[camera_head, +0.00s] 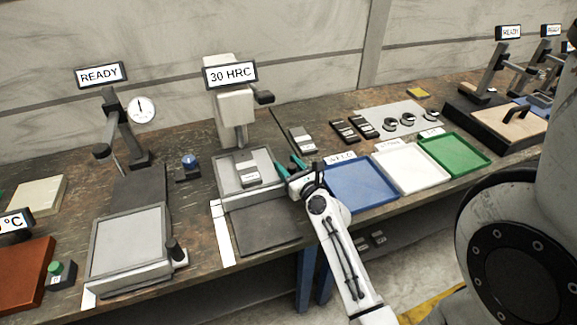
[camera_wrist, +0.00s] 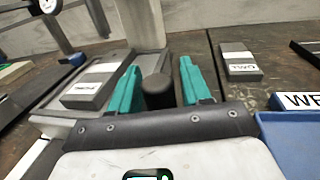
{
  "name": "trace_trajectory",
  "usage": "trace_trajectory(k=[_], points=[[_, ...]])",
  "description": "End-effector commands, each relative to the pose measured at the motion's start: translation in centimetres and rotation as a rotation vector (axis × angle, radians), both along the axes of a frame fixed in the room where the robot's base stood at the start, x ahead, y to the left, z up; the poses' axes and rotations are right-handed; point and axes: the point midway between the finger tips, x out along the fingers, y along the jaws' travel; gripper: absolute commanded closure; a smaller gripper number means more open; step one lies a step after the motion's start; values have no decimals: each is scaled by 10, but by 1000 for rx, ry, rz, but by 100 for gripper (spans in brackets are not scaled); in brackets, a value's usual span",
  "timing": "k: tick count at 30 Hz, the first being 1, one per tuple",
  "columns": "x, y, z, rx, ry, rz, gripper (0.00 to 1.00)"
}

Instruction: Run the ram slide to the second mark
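The tester with the "30 HRC" sign (camera_head: 230,75) stands at the back of the bench. Its pale grey slide plate (camera_head: 228,181) carries a grey block with a white label (camera_head: 247,168), which also shows in the wrist view (camera_wrist: 92,92). A black upright knob (camera_wrist: 158,91) stands at the plate's right side. My gripper (camera_head: 291,167) is open, its teal fingers (camera_wrist: 160,85) on either side of the knob with visible gaps. In the head view the knob is hidden by my gripper. A white strip (camera_head: 222,235) lies left of the dark rail (camera_head: 265,225); no marks are readable.
A similar "READY" station with a dial (camera_head: 141,109) and its own black knob (camera_head: 175,250) stands to the left. A blue tray (camera_head: 362,183), white tray (camera_head: 410,168) and green tray (camera_head: 454,153) lie to the right. A loose labelled block (camera_head: 301,139) lies behind my gripper.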

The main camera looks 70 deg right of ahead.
Motion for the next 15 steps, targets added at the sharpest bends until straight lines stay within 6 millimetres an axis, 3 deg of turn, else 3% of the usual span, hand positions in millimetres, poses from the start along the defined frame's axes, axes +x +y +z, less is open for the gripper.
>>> trace_trajectory(k=[15], points=[[0,0,0,0,0,0,100]])
